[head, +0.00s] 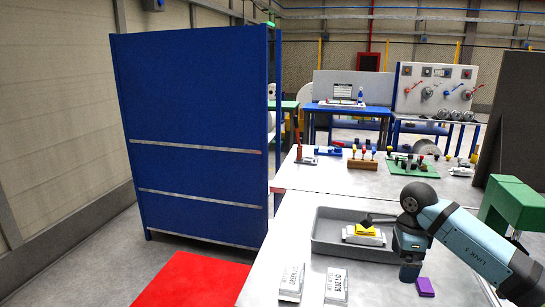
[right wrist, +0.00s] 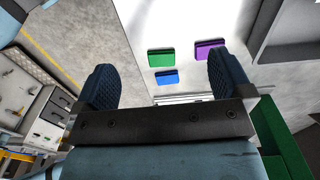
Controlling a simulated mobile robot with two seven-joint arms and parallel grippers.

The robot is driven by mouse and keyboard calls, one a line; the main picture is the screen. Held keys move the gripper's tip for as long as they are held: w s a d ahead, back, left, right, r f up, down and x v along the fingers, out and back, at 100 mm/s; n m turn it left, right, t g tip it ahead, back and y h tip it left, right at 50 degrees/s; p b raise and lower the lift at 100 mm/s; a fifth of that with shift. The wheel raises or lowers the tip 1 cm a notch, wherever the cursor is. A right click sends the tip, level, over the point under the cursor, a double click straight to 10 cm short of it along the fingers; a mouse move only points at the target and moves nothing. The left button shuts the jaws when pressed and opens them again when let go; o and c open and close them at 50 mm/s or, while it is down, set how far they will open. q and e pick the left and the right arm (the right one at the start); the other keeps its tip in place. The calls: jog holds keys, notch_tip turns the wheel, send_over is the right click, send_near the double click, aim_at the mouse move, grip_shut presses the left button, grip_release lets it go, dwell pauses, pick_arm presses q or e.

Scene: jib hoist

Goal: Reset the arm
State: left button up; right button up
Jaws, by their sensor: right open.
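My right arm comes in from the right in the head view and bends down at its dark joint. Its gripper (head: 409,273) points down over the white table, in front of the grey tray. In the right wrist view the two dark fingers of the right gripper (right wrist: 163,82) stand wide apart with nothing between them. Beyond the fingertips lie a green block (right wrist: 161,57), a blue block (right wrist: 167,77) and a purple block (right wrist: 210,50). The purple block also shows in the head view (head: 425,287), close to the gripper's right. My left gripper is out of view.
The grey tray (head: 322,240) holds a yellow piece (head: 366,230) on a light base. A green stand (head: 517,203) is at right. A tall blue cabinet (head: 190,120) stands left.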

jog(key=s+a+f+g+y, duration=0.1)
jog(key=s+a+f+y, duration=0.25)
jog(key=a, duration=0.35)
jog(key=s+a+f+y, duration=0.3)
jog(key=a+f+y, duration=0.1)
jog(key=a, duration=0.2)
jog(key=s+a+r+m+t+y, duration=0.2)
jog(key=s+a+m+t+y, duration=0.1)
jog(key=s+a+m+y, duration=0.65)
jog(key=s+d+f+n+t+h, duration=0.3)
jog(key=s+f+n+h, duration=0.3)
jog(key=n, duration=0.5)
jog(key=s+d+f+n+t+h, duration=0.35)
jog(key=f+n, duration=0.45)
jog(key=n, duration=0.3)
jog(key=s+d+f+n+t+h, duration=0.4)
jog(key=f+n, duration=0.3)
jog(key=n, duration=0.4)
pick_arm(q)
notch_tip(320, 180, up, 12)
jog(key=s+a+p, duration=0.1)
jog(key=p, duration=1.3)
pick_arm(e)
jog(key=s+r+g, duration=0.1)
jog(key=s+r, duration=0.2)
jog(key=r, duration=0.8)
jog(key=shift+d, duration=0.2)
